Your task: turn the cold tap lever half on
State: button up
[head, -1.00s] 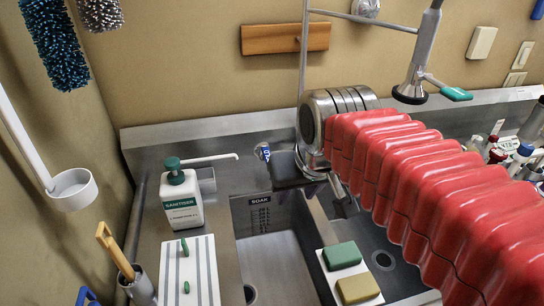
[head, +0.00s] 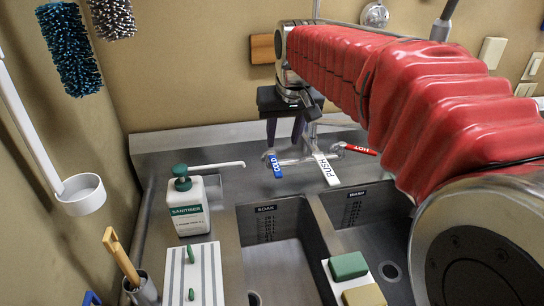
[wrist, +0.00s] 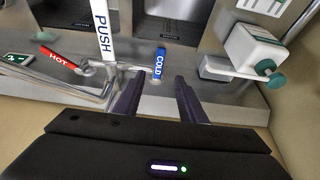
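The cold tap lever (head: 274,166) is blue, marked COLD, and points toward the front of the sink from the left end of the tap body. In the wrist view the cold lever (wrist: 160,62) shows in the gap between the fingers, around and beyond their tips. My gripper (head: 284,141) is open and empty, with its dark purple fingers pointing down behind and just above the lever. In the wrist view my gripper (wrist: 160,78) has a finger on each side of the lever's line. I cannot tell whether either finger touches it.
A white PUSH lever (head: 326,168) and the red HOT lever (head: 360,149) are to the right on the same tap. A sanitiser bottle (head: 187,207) with a long spout stands to the left. The soak basin (head: 270,262) lies below in front.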

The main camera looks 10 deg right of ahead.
aim_at(278, 169)
jog(key=shift+f, duration=0.1)
jog(key=x, duration=1.3)
jog(key=shift+w+f, duration=0.15)
jog(key=shift+f, duration=0.1)
grip_shut()
jog(key=shift+d, duration=0.1)
dwell(0.4)
